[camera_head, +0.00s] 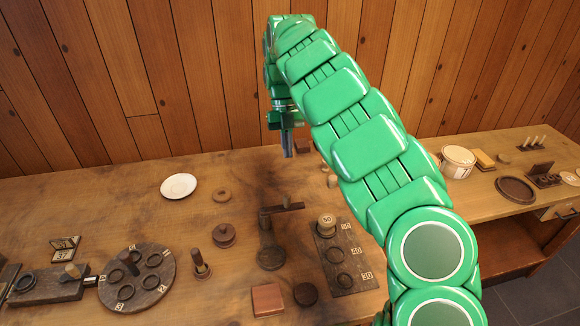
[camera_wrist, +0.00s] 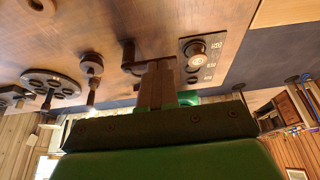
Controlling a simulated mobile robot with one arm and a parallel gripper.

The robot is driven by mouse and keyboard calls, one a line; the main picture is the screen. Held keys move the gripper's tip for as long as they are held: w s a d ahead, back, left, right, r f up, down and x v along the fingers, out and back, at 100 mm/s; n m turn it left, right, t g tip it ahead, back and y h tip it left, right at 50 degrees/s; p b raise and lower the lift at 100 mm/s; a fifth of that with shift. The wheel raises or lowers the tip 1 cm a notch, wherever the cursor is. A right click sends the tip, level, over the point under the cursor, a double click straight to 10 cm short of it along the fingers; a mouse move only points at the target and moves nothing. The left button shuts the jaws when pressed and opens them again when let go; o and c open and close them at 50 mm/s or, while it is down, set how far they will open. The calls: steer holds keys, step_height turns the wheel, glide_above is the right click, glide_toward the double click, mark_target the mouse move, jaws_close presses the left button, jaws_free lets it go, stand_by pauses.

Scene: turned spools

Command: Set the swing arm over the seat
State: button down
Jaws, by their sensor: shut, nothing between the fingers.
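The swing arm (camera_head: 288,207) is a dark wooden bar on a brown post, with a short peg standing up from it. It points right, and its free end is not over the round dark seat (camera_head: 271,258), which lies in front of the post. My gripper (camera_head: 288,153) is shut and empty, pointing down, above and behind the swing arm in the head view. In the wrist view my gripper (camera_wrist: 158,66) covers part of the scene, and the swing arm (camera_wrist: 131,58) shows just left of the fingers. The seat is not clear in that view.
A dark board (camera_head: 345,258) numbered 50, 40 and 30 carries a pale spool right of the swing arm. A numbered round plate (camera_head: 137,277), a peg stand (camera_head: 200,266) and a lidded pot (camera_head: 223,236) are left. A white saucer (camera_head: 179,186) lies behind; a reddish block (camera_head: 267,300) is in front.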

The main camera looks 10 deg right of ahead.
mark_target(282, 208)
steer(key=s+f, duration=0.7)
steer(key=f, duration=0.1)
steer(key=shift+s+f, duration=0.25)
steer(key=shift+f, duration=0.15)
stand_by(0.6)
